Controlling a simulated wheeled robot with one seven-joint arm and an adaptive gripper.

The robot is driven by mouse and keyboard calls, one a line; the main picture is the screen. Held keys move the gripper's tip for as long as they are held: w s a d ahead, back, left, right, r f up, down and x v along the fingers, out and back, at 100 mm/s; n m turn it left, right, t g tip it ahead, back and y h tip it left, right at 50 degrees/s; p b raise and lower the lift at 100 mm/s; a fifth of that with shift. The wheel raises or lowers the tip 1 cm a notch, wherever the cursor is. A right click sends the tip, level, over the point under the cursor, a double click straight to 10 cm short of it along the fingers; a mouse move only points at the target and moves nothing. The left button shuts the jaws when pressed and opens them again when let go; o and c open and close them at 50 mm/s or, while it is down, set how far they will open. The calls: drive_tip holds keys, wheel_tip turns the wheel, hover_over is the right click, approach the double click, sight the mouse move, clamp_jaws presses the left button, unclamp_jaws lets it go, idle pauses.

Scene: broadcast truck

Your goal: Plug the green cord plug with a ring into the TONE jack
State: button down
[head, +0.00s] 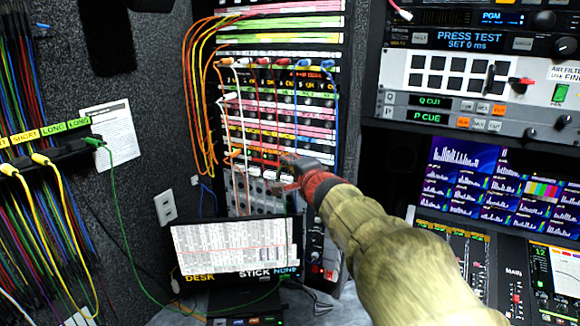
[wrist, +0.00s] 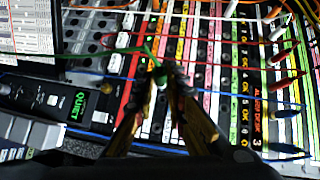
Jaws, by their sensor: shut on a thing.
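My gripper (head: 290,174) is at the lower rows of the patch bay (head: 262,140) in the head view. In the wrist view its two fingers (wrist: 165,84) are shut on the green cord plug (wrist: 159,74), close in front of the jack strips. The plug's tip is hidden, so I cannot tell whether it touches a jack. A ring on it is too small to make out. The green cord (wrist: 118,52) leads left from the plug in the wrist view. The TONE label cannot be read in either view.
Orange and yellow cords (head: 192,95) loop left of the patch bay. White, red and blue cords hang across its rows. A monitor (head: 235,247) stands below it. A green cord (head: 118,205) hangs from the cord rack at left. Equipment panels (head: 470,110) fill the right.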

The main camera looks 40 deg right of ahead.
drive_tip(key=shift+f+b, duration=0.15)
drive_tip(key=shift+b, duration=0.15)
drive_tip(key=shift+w+d, duration=0.4)
drive_tip(key=shift+d, duration=0.5)
drive_tip(key=shift+w+d, duration=0.35)
drive_tip(key=shift+d, duration=0.55)
drive_tip(key=shift+w+d, duration=0.4)
drive_tip(key=shift+d, duration=0.5)
drive_tip(key=shift+b, duration=1.15)
drive_tip(key=shift+w+d, duration=0.25)
drive_tip(key=shift+d, duration=0.4)
drive_tip(key=shift+w+d, duration=0.25)
drive_tip(key=shift+d, duration=0.4)
drive_tip(key=shift+w+d, duration=0.25)
drive_tip(key=shift+d, duration=0.4)
drive_tip(key=c, duration=1.7)
unclamp_jaws()
drive_tip(key=shift+c, duration=0.2)
